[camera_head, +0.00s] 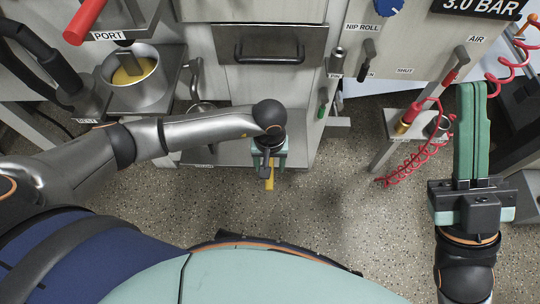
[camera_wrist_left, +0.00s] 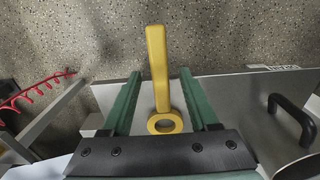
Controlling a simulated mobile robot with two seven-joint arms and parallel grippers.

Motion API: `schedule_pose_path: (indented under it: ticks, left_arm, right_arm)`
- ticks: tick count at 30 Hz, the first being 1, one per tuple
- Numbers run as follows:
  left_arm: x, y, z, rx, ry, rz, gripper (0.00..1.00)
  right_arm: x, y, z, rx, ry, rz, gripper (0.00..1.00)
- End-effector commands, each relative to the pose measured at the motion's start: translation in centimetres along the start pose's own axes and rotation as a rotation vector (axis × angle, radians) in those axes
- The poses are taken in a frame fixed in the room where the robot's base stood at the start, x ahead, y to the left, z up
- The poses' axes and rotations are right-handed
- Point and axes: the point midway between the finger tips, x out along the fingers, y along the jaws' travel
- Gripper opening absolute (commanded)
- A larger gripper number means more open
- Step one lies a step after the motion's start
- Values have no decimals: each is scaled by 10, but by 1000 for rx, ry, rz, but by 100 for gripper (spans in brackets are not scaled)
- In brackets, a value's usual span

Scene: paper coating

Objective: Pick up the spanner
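The yellow spanner (camera_wrist_left: 157,70) shows in the left wrist view, with its ring end close to my left gripper's palm and its shaft pointing away. My left gripper (camera_wrist_left: 160,80) is open, with one green finger on each side of the spanner and a visible gap on both sides. In the head view, part of the spanner (camera_head: 269,183) shows just beyond my left gripper (camera_head: 268,160), at the front edge of a grey shelf; the rest is hidden by the gripper. My right gripper (camera_head: 471,90) is raised at the right, its green fingers together and empty.
The grey shelf (camera_head: 220,152) lies below a drawer with a dark handle (camera_head: 269,60). A metal pot (camera_head: 137,80) stands at the left. A small stand with a coiled red hose (camera_head: 415,160) is at the right. The speckled floor (camera_head: 345,200) between is clear.

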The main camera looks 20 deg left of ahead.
Motion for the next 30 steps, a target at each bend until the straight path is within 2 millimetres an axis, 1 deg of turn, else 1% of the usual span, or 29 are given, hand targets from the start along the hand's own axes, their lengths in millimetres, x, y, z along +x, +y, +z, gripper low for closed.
schedule_pose_path:
  ticks: [1,2,15,30]
  left_arm:
    - [0,0,0,0,0,0,54]
    - [0,0,0,0,0,0,50]
    - [0,0,0,-1,0,0,1]
    - [0,0,0,-1,0,-1,0]
  right_arm:
    - [0,0,0,0,0,0,0]
    - [0,0,0,0,0,0,0]
    - [0,0,0,-1,2,-1,0]
    - [0,0,0,-1,2,-1,0]
